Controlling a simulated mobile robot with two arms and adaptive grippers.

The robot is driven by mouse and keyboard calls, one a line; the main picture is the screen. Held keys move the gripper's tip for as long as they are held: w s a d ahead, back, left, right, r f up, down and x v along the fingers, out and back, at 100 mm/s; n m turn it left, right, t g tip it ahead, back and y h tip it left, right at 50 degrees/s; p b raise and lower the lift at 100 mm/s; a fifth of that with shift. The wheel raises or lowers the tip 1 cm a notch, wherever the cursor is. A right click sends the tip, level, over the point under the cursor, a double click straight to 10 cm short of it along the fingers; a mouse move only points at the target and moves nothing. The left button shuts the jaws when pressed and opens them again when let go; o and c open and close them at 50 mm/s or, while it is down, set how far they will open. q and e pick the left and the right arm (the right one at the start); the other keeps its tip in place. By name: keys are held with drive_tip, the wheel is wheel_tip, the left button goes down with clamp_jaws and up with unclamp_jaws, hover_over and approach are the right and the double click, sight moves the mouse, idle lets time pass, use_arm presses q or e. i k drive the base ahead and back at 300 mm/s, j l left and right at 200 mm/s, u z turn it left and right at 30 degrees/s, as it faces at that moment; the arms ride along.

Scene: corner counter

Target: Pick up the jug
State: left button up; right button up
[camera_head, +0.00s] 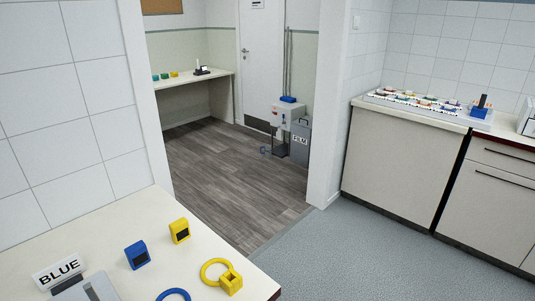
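I cannot make out a jug for certain in the head view. Neither of my grippers is in view. A white machine (286,116) with a blue item (288,99) on top stands in the far room by the door. Small dark and blue parts show below it, too small to identify.
The near counter (205,278) holds a BLUE sign (58,272), a blue block (137,255), a yellow block (180,231), a yellow ring piece (229,283) and a blue ring (173,295). A bin marked FILM (300,152) stands beyond the doorway. The grey floor (360,240) is clear.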

sight(268, 153)
drive_tip(key=i+l+z, duration=0.1)
drive_tip(key=l, duration=0.25)
drive_tip(key=i+l+z, duration=0.15)
drive_tip(key=l, duration=0.25)
drive_tip(key=i+l+z, duration=0.1)
drive_tip(key=l, duration=0.2)
drive_tip(key=i+l+z, duration=0.1)
drive_tip(key=i+l, duration=0.4)
drive_tip(key=i+l+z, duration=0.1)
drive_tip(key=i+l, duration=0.35)
drive_tip(key=i, duration=0.25)
drive_tip(key=i+j+u, duration=0.1)
drive_tip(key=i+u, duration=0.75)
drive_tip(key=i+l+u, duration=0.1)
drive_tip(key=i+u, duration=0.15)
drive_tip(key=u, duration=0.15)
drive_tip(key=i+u, duration=0.1)
drive_tip(key=i, duration=1.7)
drive_tip(key=i+u, duration=0.1)
drive_tip(key=i, duration=1.65)
